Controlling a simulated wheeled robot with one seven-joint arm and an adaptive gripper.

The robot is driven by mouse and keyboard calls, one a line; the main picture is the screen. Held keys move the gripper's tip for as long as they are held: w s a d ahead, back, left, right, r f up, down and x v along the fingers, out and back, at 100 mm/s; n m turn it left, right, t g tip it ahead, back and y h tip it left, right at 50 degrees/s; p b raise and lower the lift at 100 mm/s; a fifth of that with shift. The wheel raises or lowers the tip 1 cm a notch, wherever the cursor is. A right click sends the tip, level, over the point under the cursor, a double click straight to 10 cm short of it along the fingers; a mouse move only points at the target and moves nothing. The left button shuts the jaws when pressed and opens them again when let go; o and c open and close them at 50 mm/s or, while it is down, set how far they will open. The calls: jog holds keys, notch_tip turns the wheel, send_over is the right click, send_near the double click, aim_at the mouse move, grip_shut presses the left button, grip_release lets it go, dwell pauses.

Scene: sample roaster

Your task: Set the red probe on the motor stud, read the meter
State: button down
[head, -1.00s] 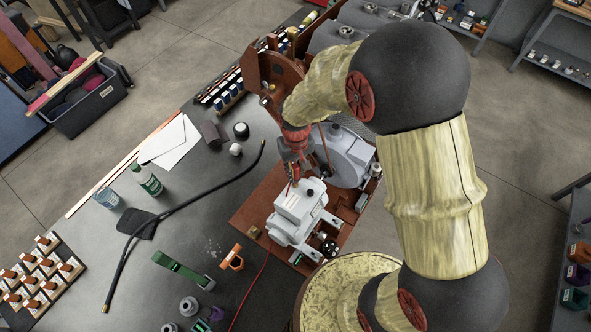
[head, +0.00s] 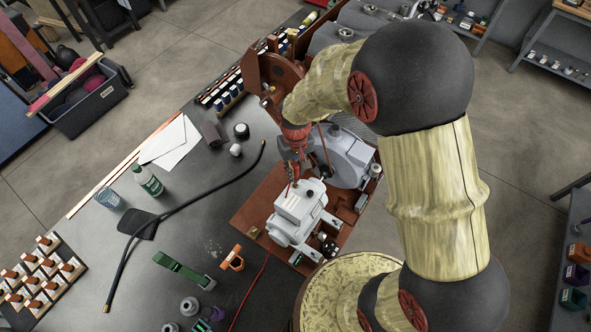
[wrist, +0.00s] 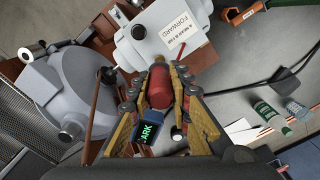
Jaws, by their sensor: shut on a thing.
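My gripper (head: 293,168) is shut on the red probe, a thick red cylinder (wrist: 160,88) in the wrist view. The probe points toward the pale grey motor housing (head: 300,202). In the wrist view its narrow tip is close to the lower edge of that housing (wrist: 160,40), which carries a white label reading FORWARD. I cannot tell whether the tip touches a stud. A small dark round feature (wrist: 138,32) shows on the housing. A small screen with green letters (wrist: 147,138), partly hidden, shows beside the gripper; I cannot tell whether it is the meter.
A grey round drum housing (head: 345,158) stands behind the motor on a rust-red base (head: 250,215). A red lead (head: 251,291) runs over the dark bench.

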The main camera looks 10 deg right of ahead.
aim_at(296, 166)
jog(key=shift+r+p, duration=1.6)
jog(key=shift+r, duration=1.35)
